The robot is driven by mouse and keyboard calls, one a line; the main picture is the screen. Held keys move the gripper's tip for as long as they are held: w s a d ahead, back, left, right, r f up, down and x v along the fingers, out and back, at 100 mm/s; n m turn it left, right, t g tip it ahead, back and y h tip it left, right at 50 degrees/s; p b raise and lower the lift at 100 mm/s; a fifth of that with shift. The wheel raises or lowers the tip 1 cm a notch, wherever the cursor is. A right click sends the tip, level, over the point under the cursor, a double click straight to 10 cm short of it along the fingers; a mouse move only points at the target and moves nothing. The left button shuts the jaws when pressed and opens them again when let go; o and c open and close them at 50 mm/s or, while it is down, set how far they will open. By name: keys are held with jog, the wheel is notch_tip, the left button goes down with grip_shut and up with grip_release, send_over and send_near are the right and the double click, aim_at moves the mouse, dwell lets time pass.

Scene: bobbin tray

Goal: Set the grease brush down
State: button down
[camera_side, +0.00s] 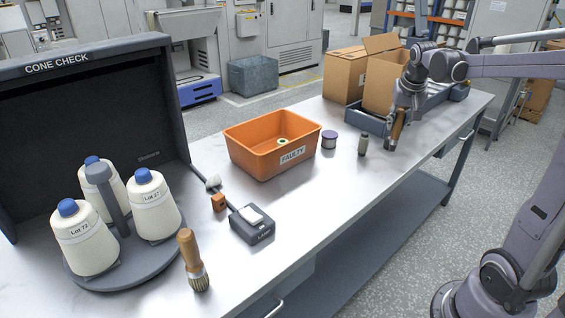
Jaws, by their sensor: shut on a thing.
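My gripper (397,128) is at the back right of the bench, pointing down beside the grey tray. It is shut on a narrow brown, wooden-looking piece, the grease brush (398,124), held roughly upright. The fingers cover part of it, and its bristles cannot be made out. Whether its lower end touches the bench cannot be told. A separate brush (190,258) with a wooden handle and pale bristles is at the front left of the bench.
An orange FAULTY bin (248,156) holds a small bobbin. A purple-topped spool (329,140) and a small grey bottle (363,145) stand left of my gripper. Cardboard boxes (344,76) are behind the grey tray (342,117). Bare bench lies in front of the bottle.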

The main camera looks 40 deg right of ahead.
jog(key=w+a+n+t+y, duration=0.1)
jog(key=w+a+n+y, duration=0.3)
jog(key=a, duration=0.6)
jog(key=w+a+n+t, duration=0.1)
jog(key=a+n, duration=0.5)
jog(key=a, duration=0.4)
jog(key=shift+w+a+f, duration=1.05)
jog(key=shift+a+f, duration=0.6)
jog(key=shift+f, duration=0.1)
jog(key=shift+w+a+f, duration=1.05)
jog(key=shift+a+f, duration=0.6)
jog(key=shift+f, duration=0.05)
jog(key=shift+w+a+f, duration=1.05)
jog(key=shift+a+f, duration=0.6)
jog(key=shift+f, duration=0.1)
jog(key=shift+f, duration=0.1)
jog(key=c, duration=1.1)
grip_release()
